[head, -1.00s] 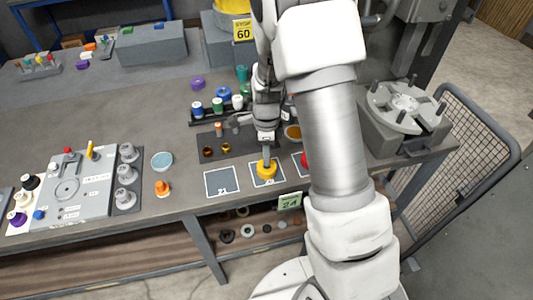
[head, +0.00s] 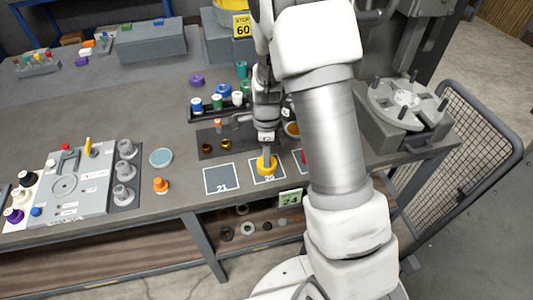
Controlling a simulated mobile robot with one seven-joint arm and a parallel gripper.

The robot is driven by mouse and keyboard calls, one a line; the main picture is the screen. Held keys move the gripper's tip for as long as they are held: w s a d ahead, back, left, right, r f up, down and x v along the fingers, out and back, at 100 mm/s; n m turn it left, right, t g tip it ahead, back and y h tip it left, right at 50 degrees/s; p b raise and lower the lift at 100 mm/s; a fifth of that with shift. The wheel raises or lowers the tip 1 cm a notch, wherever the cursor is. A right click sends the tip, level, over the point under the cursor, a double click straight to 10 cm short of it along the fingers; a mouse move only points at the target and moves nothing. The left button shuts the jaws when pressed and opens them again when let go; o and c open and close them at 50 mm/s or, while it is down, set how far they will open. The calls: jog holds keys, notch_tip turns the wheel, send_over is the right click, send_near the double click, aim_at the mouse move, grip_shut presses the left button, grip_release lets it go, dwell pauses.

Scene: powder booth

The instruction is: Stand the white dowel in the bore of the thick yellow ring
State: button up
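The thick yellow ring (head: 262,171) lies flat on the middle dark, white-bordered square near the bench's front edge. My gripper (head: 267,156) points down directly over the ring, with its tip at or just above the bore. A narrow grey-white shape runs from the gripper into the ring's middle. I cannot tell whether it is the fingers, the white dowel or both. The dowel is not clearly seen apart from the gripper, and the finger gap is too small to make out.
A dark mat (head: 230,145) and a rack of coloured spools (head: 217,104) stand behind. An orange piece (head: 161,186) and a grey fixture panel (head: 70,185) are left.

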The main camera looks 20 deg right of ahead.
jog(key=shift+o, duration=1.1)
jog(key=shift+r, duration=0.1)
notch_tip(320, 180, up, 17)
jog(key=shift+r, duration=0.15)
